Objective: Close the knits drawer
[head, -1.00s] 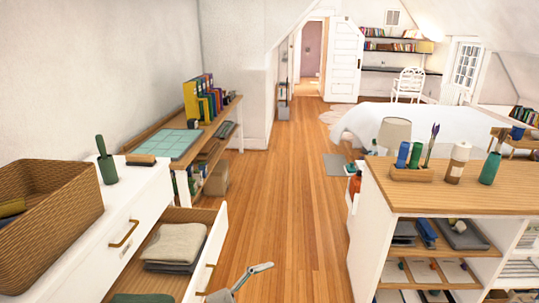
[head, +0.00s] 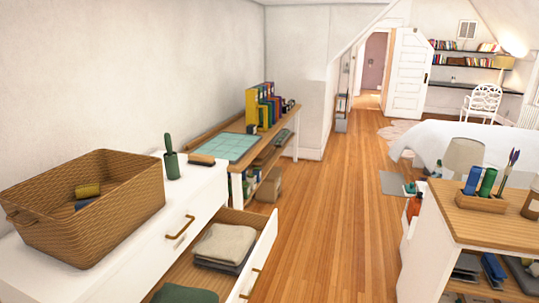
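The open drawer (head: 266,243) sticks out from the white dresser (head: 200,196) at the lower middle of the head view. Inside it lie a folded beige knit (head: 225,241) on darker grey ones and a green knit (head: 185,294) nearer to me. A brass handle (head: 251,284) is on its white front. A closed drawer with another brass handle (head: 180,228) is above it. The drawer's near end is cut off by the bottom edge. Neither of my grippers shows in the head view now.
A wicker basket (head: 90,222), a green brush-like item (head: 171,160) and a wooden-backed brush (head: 202,160) are on the dresser. A wood-topped unit (head: 475,224) stands at right. Bare wooden floor (head: 335,215) lies between it and the drawer.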

